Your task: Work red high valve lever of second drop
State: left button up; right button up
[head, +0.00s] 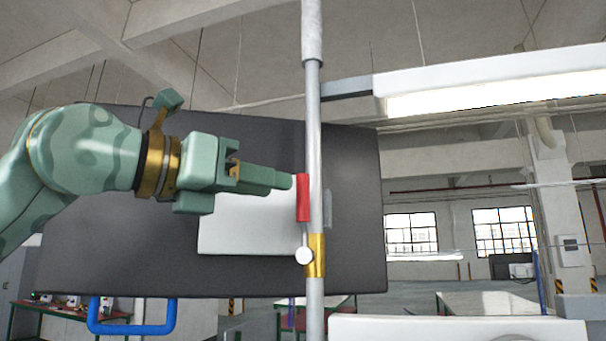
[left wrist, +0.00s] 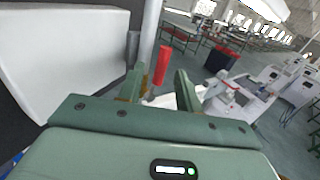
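The red valve lever (head: 303,197) stands upright against the left side of a vertical grey pipe (head: 314,130). Its stem runs down to a round white pivot (head: 304,256) beside a brass valve body (head: 316,245). My left gripper (head: 286,181) reaches in from the left, its fingertips right beside the upper part of the lever in the head view. In the left wrist view the left gripper's fingers (left wrist: 160,86) are spread apart. The red lever (left wrist: 163,63) shows in the gap between them, just past the tips; whether they touch it I cannot tell. My right gripper is not in view.
A large dark panel (head: 346,265) with a white box (head: 230,232) stands behind the pipe and my left arm. A blue handle (head: 133,328) is at lower left. A white surface (head: 455,330) fills the bottom right. A lit white beam (head: 490,83) crosses upper right.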

aim_at(298, 185)
pick_arm(q)
jog(key=x, duration=0.1)
jog(key=p+x, duration=0.1)
jog(key=x, duration=0.1)
jog(key=p+x, duration=0.1)
jog(key=shift+d+r, duration=0.25)
jog(key=shift+d, duration=0.25)
jog(key=shift+w+d, duration=0.25)
jog(key=shift+d, duration=0.05)
jog(key=shift+w+d+f, duration=0.2)
jog(key=shift+w+d, duration=0.1)
jog(key=shift+w, duration=0.15)
jog(key=shift+s, duration=0.15)
grip_shut()
